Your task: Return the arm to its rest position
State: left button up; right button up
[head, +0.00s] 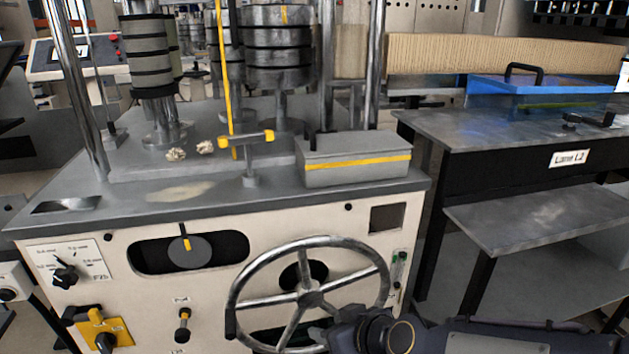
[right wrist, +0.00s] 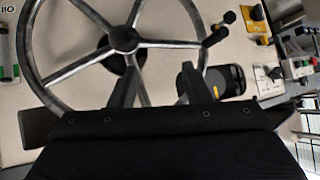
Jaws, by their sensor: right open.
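My right gripper (right wrist: 158,84) is open, with its two dark fingers apart and nothing between them but a bit of wheel spoke and rim behind. In the head view my right arm comes in along the bottom right, and the gripper (head: 322,335) is low in front of the steel handwheel (head: 310,299). The handwheel also fills the upper left of the right wrist view (right wrist: 124,39). I cannot tell whether a finger touches the wheel. My left gripper is not in view.
The cream machine panel (head: 140,305) carries a yellow switch (head: 103,333), a rotary selector (head: 66,275) and a small lever (head: 183,322). A grey box with a yellow stripe (head: 355,165) sits on its top. A dark bench (head: 500,135) stands to the right, with a gap between.

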jog(key=s+d+m+g+h, duration=0.25)
jog(key=s+d+m, duration=0.55)
jog(key=s+d, duration=0.95)
notch_tip(320, 180, up, 18)
jog(key=p, duration=1.7)
jog(key=shift+s, duration=0.35)
